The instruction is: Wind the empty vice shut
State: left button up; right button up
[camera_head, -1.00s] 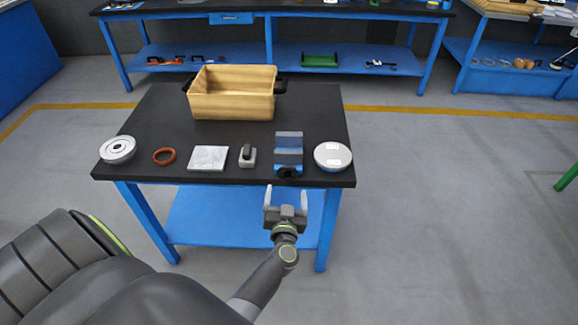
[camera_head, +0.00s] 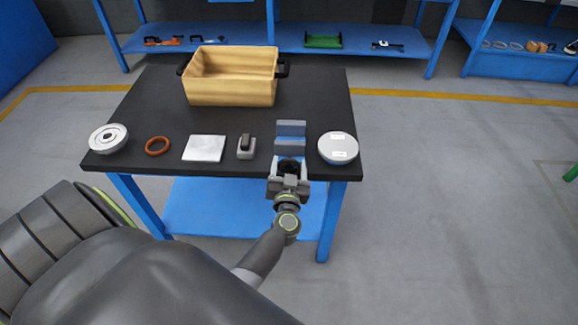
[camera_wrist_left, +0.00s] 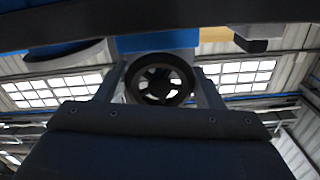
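The vice (camera_head: 290,142) is a small blue and grey block at the front edge of the black table, its jaws apart with nothing seen between them. Its dark spoked handwheel (camera_wrist_left: 160,79) faces me in the left wrist view; in the head view it is mostly hidden by my gripper. My left gripper (camera_head: 289,172) is at the wheel, in front of the table edge. In the left wrist view its two fingers stand on either side of the wheel, with a narrow gap showing on each side. My right gripper is not in view.
On the table (camera_head: 150,100), a grey block part (camera_head: 246,148) stands left of the vice and a round pale lid-like part (camera_head: 338,148) close on its right. Further left are a pale plate (camera_head: 204,148), an orange ring (camera_head: 158,146) and a flanged disc (camera_head: 109,138). A tan bin (camera_head: 232,88) stands behind.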

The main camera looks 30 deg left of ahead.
pick_arm(q)
jog(key=c, duration=0.5)
jog(key=shift+o, duration=0.2)
jog(key=shift+n, duration=0.3)
